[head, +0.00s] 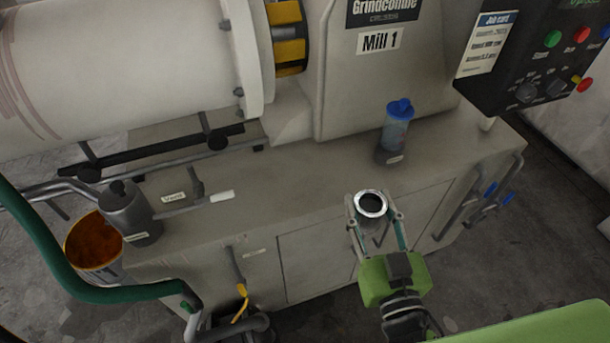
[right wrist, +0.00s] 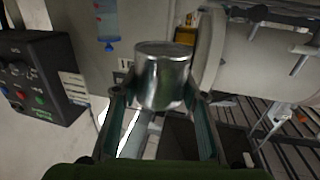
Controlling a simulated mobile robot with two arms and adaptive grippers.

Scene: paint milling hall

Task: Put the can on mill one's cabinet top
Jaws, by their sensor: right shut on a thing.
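The can (head: 370,205) is a small open-topped metal can with a bright rim and a dark inside. My right gripper (head: 377,222) is shut on it and holds it upright in front of the cabinet's front edge. The can (right wrist: 163,78) also shows between the fingers of my right gripper (right wrist: 158,98) in the right wrist view. Mill one's cabinet top (head: 290,185) is a grey surface below the "Mill 1" sign (head: 380,41). In the head view the can overlaps the cabinet front, and a gap in height cannot be judged. My left gripper is not in view.
A blue-lidded bottle (head: 396,128) stands on the cabinet top at the right. A grey cylinder (head: 130,212) and pipe fittings occupy its left end. The middle of the top is clear. A control panel (head: 545,55) is at upper right. A green hose (head: 60,255) and an orange-filled bucket (head: 93,243) are at left.

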